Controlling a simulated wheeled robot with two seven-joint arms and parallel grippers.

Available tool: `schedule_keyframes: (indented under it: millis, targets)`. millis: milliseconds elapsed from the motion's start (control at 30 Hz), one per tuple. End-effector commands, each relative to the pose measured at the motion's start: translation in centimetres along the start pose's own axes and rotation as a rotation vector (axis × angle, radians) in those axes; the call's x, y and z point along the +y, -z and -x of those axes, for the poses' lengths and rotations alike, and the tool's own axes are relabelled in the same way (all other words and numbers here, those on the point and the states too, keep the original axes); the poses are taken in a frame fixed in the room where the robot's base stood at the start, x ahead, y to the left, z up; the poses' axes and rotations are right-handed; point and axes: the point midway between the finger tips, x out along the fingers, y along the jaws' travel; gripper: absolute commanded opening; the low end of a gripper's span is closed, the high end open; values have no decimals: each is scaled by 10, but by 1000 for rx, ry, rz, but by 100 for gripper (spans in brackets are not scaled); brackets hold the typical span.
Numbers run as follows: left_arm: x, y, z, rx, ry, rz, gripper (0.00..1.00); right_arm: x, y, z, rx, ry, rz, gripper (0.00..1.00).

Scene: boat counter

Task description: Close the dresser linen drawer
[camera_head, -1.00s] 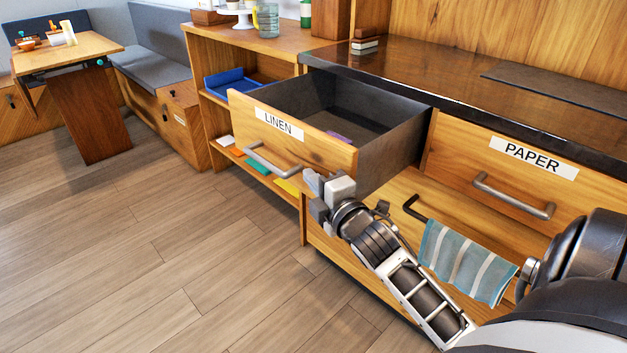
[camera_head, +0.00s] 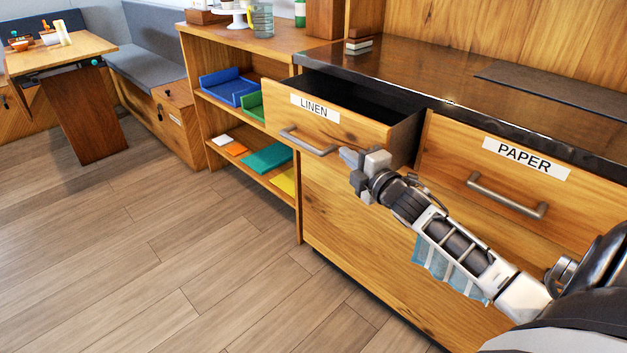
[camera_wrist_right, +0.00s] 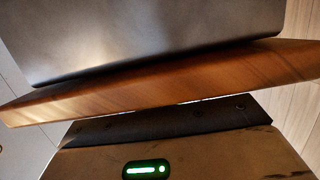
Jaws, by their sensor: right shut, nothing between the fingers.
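The linen drawer (camera_head: 335,125) stands partly open, its wooden front out from the dresser and its dark inside showing in the head view. It has a metal bar handle (camera_head: 307,142) and a white LINEN label. My right gripper (camera_head: 348,160) is shut and empty, at the lower right part of the drawer front, beside the handle. It looks against the front, but exact contact is hard to tell. In the right wrist view a wooden board edge (camera_wrist_right: 170,85), probably the drawer front, crosses close to the camera. My left gripper is not in view.
The closed PAPER drawer (camera_head: 500,175) is to the right, with its own handle. A striped towel (camera_head: 440,272) hangs below, partly behind my right arm. Open shelves (camera_head: 240,160) with blue and green trays stand left. The floor (camera_head: 170,260) in front is clear.

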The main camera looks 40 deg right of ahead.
Motion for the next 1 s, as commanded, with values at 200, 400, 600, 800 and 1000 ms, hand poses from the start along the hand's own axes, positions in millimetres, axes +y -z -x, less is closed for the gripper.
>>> schedule_keyframes:
  millis: [200,400,600,800,1000]
  targets:
    - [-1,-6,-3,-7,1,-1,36,0,-36,-8,-4,0,3,0]
    - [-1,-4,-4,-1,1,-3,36,0,-49,-11,-3,0,0,0]
    - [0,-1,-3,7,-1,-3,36,0,-52,-12,-3,0,-2,0]
    - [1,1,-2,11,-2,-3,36,0,-51,-12,-3,0,-1,0]
    - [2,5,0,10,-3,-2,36,1,-43,-12,1,0,-3,0]
